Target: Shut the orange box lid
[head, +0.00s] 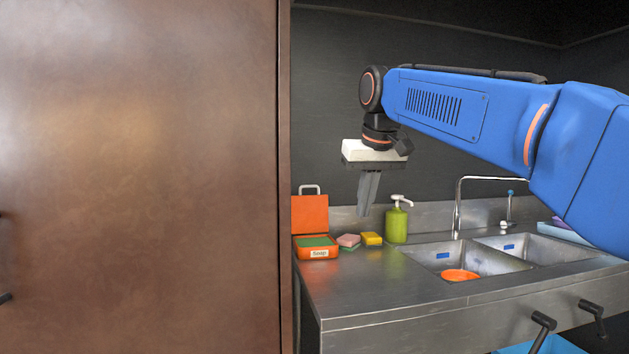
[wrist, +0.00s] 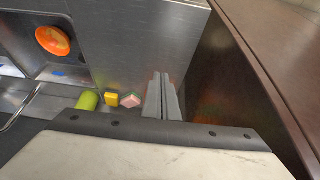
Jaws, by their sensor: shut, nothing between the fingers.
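The orange box (head: 317,248) stands at the back left of the steel counter, with a "Soap" label on its front and a green thing inside. Its orange lid (head: 310,213) is open and stands upright at the back of the box. My gripper (head: 364,214) points down above the counter, to the right of the lid and apart from it. Its fingers are shut together and empty. In the wrist view my gripper (wrist: 164,76) shows over the counter, and I cannot make out the box there.
A pink sponge (head: 348,241), a yellow sponge (head: 371,239) and a green soap bottle (head: 396,222) stand right of the box. Beyond is a double sink (head: 470,262) with an orange bowl (head: 460,275). A brown panel (head: 140,180) closes off the left. The front counter (head: 365,285) is clear.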

